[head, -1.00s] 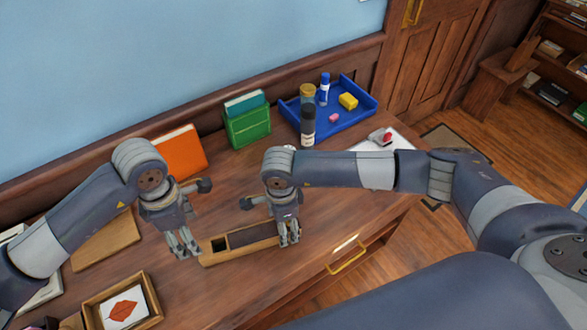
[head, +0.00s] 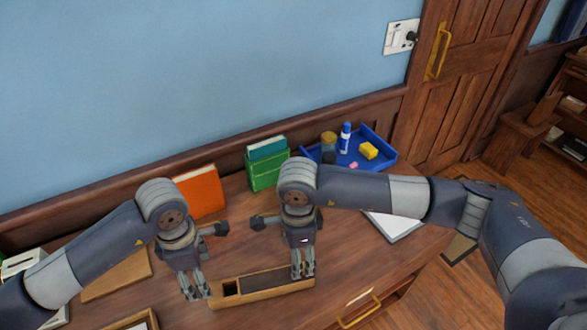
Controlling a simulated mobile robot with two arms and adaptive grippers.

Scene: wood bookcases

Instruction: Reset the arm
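My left gripper (head: 195,288) hangs fingers-down at the left end of the wooden organizer (head: 232,300). Its two fingers look apart, with nothing seen between them. My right gripper (head: 303,270) also points down, over the organizer's right end in the picture. Its fingers look close together, and the angle hides whether they are shut or touch the organizer. Both arms are bent at the wrist above the desk.
On the wooden desk (head: 385,262) stand an orange book (head: 203,192), a green holder (head: 265,175) with books, and a blue tray (head: 380,138) with a blue-capped bottle (head: 345,138) and yellow block (head: 368,151). A white pad (head: 395,227) lies right; a wooden door (head: 465,85) is behind.

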